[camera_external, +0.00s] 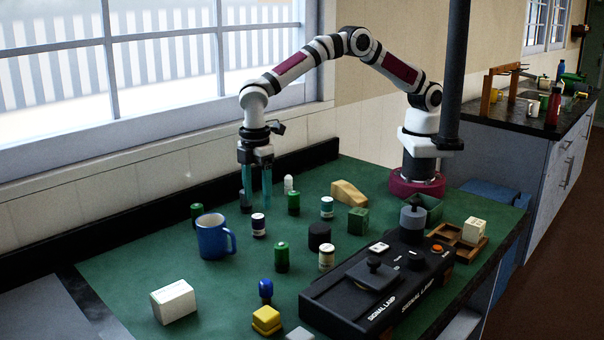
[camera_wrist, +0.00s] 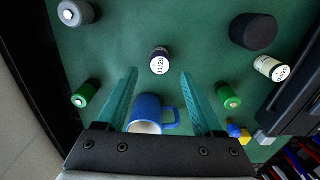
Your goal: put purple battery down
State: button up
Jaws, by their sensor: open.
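The purple battery (camera_external: 258,226) stands upright on the green table mat, dark purple with a pale band and a white top. In the wrist view the purple battery (camera_wrist: 160,62) shows its white lettered top, just beyond and between the tips of the teal fingers. My gripper (camera_external: 257,207) points straight down over the mat, close behind the battery in the external view. In the wrist view my gripper (camera_wrist: 159,76) has its fingers wide apart with nothing held between them. Whether the tips touch the mat is hard to tell.
A blue mug (camera_external: 213,237) stands left of the battery. Green batteries (camera_external: 293,203), a black cylinder (camera_external: 319,236) and other small cylinders stand around. The black signal lamp box (camera_external: 350,310) lies front right. A white block (camera_external: 173,301) lies front left, with bare mat around it.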

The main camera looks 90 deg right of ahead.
aim_at(258, 216)
jog(key=s+d+r+m, duration=0.35)
jog(key=d+r, duration=0.35)
jog(key=r, duration=0.4)
jog(key=s+d+r+m+y, duration=0.1)
jog(key=s+d+r+m, duration=0.45)
jog(key=s+d, duration=0.55)
jog(key=s+d+f+m, duration=0.1)
jog(key=s+d+m, duration=0.1)
jog(key=s, duration=0.7)
jog(key=s+d+f+m, duration=0.1)
jog(key=s+f+m, duration=0.1)
jog(key=s, duration=0.7)
jog(key=shift+s+d+m+y, duration=0.15)
jog(key=shift+d+m+y, duration=0.25)
jog(key=shift+m, duration=0.4)
